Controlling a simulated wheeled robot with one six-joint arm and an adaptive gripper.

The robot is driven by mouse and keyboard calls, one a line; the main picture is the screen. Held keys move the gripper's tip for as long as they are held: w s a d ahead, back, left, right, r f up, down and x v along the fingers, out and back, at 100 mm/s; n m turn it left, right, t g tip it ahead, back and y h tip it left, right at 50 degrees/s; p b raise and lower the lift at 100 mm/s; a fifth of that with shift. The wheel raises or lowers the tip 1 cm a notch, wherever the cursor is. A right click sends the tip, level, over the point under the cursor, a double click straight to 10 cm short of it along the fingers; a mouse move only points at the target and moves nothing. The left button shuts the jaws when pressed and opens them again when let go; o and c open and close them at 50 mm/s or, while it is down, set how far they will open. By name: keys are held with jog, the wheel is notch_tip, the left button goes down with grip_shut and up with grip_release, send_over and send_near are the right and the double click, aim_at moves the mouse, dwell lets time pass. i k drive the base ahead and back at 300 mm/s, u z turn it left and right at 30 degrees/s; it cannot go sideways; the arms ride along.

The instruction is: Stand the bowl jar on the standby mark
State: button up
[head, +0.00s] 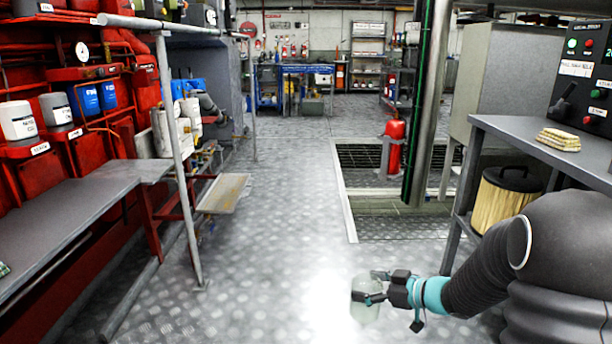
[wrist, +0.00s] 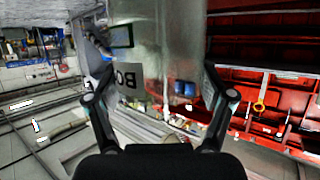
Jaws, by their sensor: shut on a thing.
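The bowl jar (head: 366,312) is clear glass and hangs in my gripper (head: 374,287) above the plated floor, low and right of centre in the head view. The jar looks about upright in the head view. I cannot make out a standby mark in either view.
A grey bench (head: 75,215) runs along the red machine at left, behind a pipe rail (head: 178,150). At right, a dark bench (head: 545,150) holds folded cloths (head: 558,140), with a yellow filter (head: 503,200) below. A red extinguisher (head: 394,147) stands by a floor grating. The middle aisle is clear.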

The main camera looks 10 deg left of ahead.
aim_at(232, 181)
jog(key=u, duration=0.35)
jog(key=i, duration=1.6)
jog(key=u, duration=0.45)
jog(key=i, duration=2.2)
jog(key=u, duration=0.1)
